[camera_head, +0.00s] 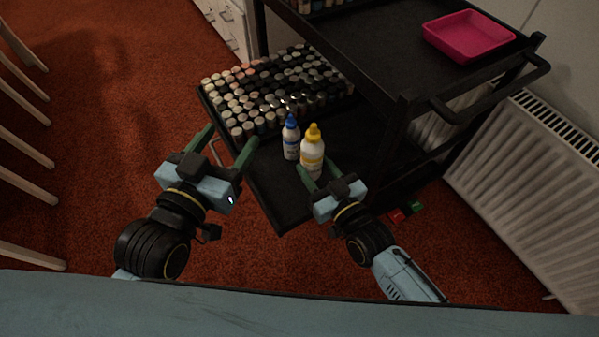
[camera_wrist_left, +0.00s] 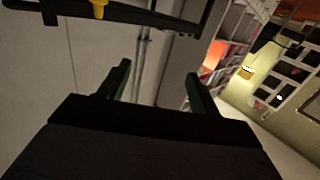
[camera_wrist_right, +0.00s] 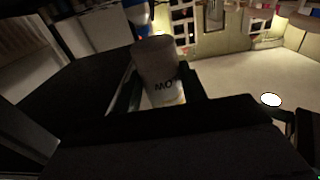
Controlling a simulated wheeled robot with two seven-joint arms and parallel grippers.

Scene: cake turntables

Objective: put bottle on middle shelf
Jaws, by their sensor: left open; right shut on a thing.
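A white bottle with a yellow cap (camera_head: 312,150) is held by my right gripper (camera_head: 318,172), which is shut on it. The held bottle also shows between the fingers in the right wrist view (camera_wrist_right: 160,75), with dark letters on its label. A white bottle with a blue cap (camera_head: 291,140) stands just left of it on the black cart's shelf (camera_head: 268,180). The blue-capped bottle is partly in view at the top of the right wrist view (camera_wrist_right: 138,15). My left gripper (camera_head: 227,140) is open and empty at the shelf's left edge.
Many small capped jars (camera_head: 270,85) fill the shelf behind the bottles. A pink tray (camera_head: 468,36) sits on the cart's higher shelf at the right. A white radiator (camera_head: 530,190) stands at right. Chair parts (camera_head: 25,150) are at left.

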